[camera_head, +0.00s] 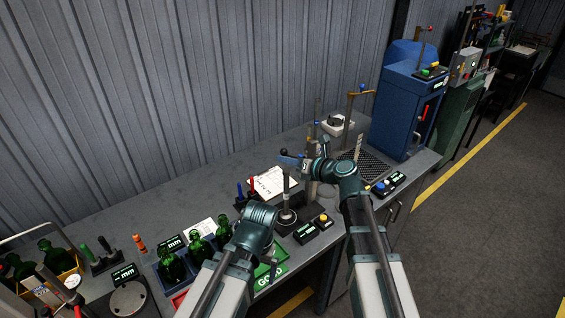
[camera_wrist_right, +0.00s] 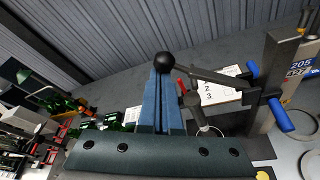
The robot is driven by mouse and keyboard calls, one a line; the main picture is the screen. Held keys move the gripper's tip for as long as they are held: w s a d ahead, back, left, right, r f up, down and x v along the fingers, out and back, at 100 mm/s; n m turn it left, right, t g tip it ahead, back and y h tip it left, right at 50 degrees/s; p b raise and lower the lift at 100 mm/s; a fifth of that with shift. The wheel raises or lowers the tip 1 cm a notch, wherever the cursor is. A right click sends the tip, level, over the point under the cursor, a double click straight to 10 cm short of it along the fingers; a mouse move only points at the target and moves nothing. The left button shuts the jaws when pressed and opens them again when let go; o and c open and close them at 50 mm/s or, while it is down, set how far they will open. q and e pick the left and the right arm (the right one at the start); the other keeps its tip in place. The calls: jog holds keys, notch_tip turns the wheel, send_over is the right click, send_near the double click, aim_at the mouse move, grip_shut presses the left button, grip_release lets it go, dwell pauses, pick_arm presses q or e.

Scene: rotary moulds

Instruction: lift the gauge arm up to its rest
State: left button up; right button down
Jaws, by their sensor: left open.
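The gauge arm (camera_wrist_right: 215,78) is a dark bar running from a black ball knob (camera_wrist_right: 165,61) to an upright grey post (camera_wrist_right: 274,85) in the right wrist view. Blue handles stick out from the post. My right gripper (camera_wrist_right: 163,72) has its blue fingers close together at the knob, apparently shut on it. In the head view the right gripper (camera_head: 287,161) points left at the post (camera_head: 314,172). My left gripper (camera_head: 269,252) is lower, over the bench near the green GO pad (camera_head: 270,276); its fingers are largely hidden by its wrist.
Green bottles (camera_head: 171,265) fill a tray at left. A numbered paper (camera_head: 270,183) lies behind. A blue cabinet (camera_head: 402,105) stands at right. The back of the bench is mostly clear.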

pick_arm(q)
notch_tip(320, 180, up, 4)
jog(key=p, duration=0.3)
jog(key=shift+r+p, duration=0.2)
jog(key=shift+p, duration=0.15)
pick_arm(e)
jog(key=w+d+r+m, duration=0.1)
jog(key=w+d+r, duration=0.4)
jog(key=d, duration=0.3)
jog(key=shift+w+y, duration=0.3)
jog(key=shift+w, duration=0.2)
jog(key=shift+w+d+r, duration=0.1)
jog(key=shift+w+d, duration=0.05)
jog(key=shift+d, duration=0.1)
pick_arm(q)
jog(key=shift+a, duration=0.1)
jog(key=shift+a+r, duration=0.1)
jog(key=shift+a, duration=0.75)
pick_arm(e)
jog(key=s+d, duration=0.4)
jog(key=s, duration=0.4)
jog(key=shift+s+d, duration=0.25)
